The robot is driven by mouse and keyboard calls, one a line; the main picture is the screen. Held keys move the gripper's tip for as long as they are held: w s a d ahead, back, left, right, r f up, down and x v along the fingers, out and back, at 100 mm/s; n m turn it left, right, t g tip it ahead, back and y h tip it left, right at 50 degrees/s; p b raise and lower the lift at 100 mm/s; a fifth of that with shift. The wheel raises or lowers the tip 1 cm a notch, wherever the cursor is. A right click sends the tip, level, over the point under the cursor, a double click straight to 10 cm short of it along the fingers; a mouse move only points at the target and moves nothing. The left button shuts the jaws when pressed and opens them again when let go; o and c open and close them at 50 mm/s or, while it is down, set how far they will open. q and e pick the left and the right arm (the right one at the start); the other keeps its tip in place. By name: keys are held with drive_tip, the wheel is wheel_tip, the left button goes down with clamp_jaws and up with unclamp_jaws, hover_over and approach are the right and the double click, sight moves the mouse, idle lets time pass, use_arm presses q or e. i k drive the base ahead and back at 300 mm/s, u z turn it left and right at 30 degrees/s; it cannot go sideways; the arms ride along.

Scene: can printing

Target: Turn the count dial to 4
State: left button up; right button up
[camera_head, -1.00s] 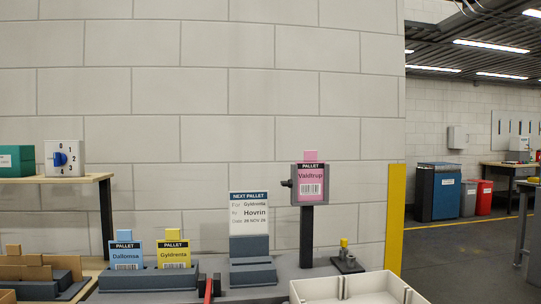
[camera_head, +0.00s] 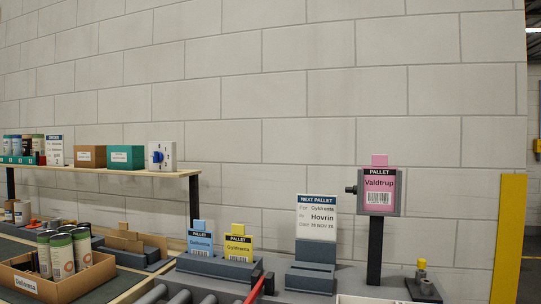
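The count dial is a white box (camera_head: 167,147) with a blue knob (camera_head: 158,156) on its front, standing at the right end of the wooden shelf. Digits are printed around the knob, but they are too small to read surely, and I cannot tell which one the knob points to. Neither of my grippers shows in the head view.
The shelf (camera_head: 130,171) also holds a teal box (camera_head: 126,157), a brown box (camera_head: 90,156), an order card (camera_head: 55,150) and several cans at the left. Below are a carton of cans (camera_head: 55,288), pallet cards in a rack (camera_head: 215,265) and a pink Valdtrup sign (camera_head: 379,190).

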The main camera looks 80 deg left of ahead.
sight(158, 157)
drive_tip(key=u, duration=2.75)
